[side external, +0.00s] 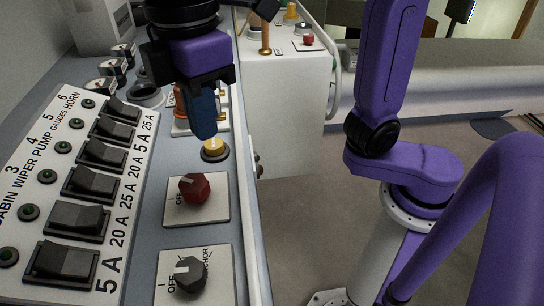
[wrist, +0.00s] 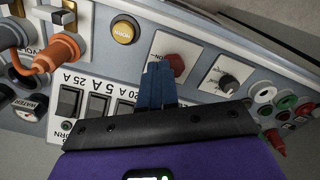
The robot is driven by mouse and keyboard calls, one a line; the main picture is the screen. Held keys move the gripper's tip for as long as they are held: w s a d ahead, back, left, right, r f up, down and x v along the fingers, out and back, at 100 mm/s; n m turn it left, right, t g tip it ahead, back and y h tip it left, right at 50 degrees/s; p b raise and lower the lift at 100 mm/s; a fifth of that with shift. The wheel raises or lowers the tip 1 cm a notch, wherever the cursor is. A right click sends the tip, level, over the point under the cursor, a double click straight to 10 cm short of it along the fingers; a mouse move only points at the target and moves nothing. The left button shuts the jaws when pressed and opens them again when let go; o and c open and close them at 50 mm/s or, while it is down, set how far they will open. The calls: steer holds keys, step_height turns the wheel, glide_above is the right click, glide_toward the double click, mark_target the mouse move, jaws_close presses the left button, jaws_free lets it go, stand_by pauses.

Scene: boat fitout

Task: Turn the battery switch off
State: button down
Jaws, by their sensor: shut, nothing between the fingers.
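The battery switch is most likely the red rotary knob (side external: 195,188) on a square white plate (side external: 215,211); its plate shows OFF at the left. A pale mark shows on the knob, but I cannot tell its exact setting. In the wrist view the red knob (wrist: 175,64) is just beyond the fingertips, partly covered by them. My gripper (side external: 205,136) is shut and empty, with blue fingers pointing down. In the side view it hangs above the panel, behind the red knob and near the brass horn button (side external: 214,150). It looks apart from the knob.
A black rotary knob (side external: 188,274) on a plate marked ANCHOR sits in front of the red one. Several black rocker switches (side external: 92,184) line the left. An orange plug (wrist: 57,52) stands on the panel. The panel drops off at its right edge.

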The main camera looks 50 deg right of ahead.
steer(key=shift+s+a+f, duration=0.15)
steer(key=shift+s+f, duration=0.2)
steer(key=shift+f, duration=0.7)
steer(key=shift+s+a+f, duration=0.15)
steer(key=shift+s+f, duration=0.25)
steer(key=shift+f, duration=0.65)
steer(key=shift+s+a+f, duration=0.15)
steer(key=shift+s+f, duration=0.2)
steer(key=shift+f, duration=0.7)
steer(key=shift+w, duration=0.25)
steer(key=shift+w+d, duration=0.3)
steer(key=shift+w, duration=0.45)
steer(key=shift+d+r, duration=0.1)
steer(key=shift+d, duration=0.25)
step_height(320, 180, up, 6)
steer(key=shift+s+a, duration=0.15)
steer(key=shift+s, duration=0.05)
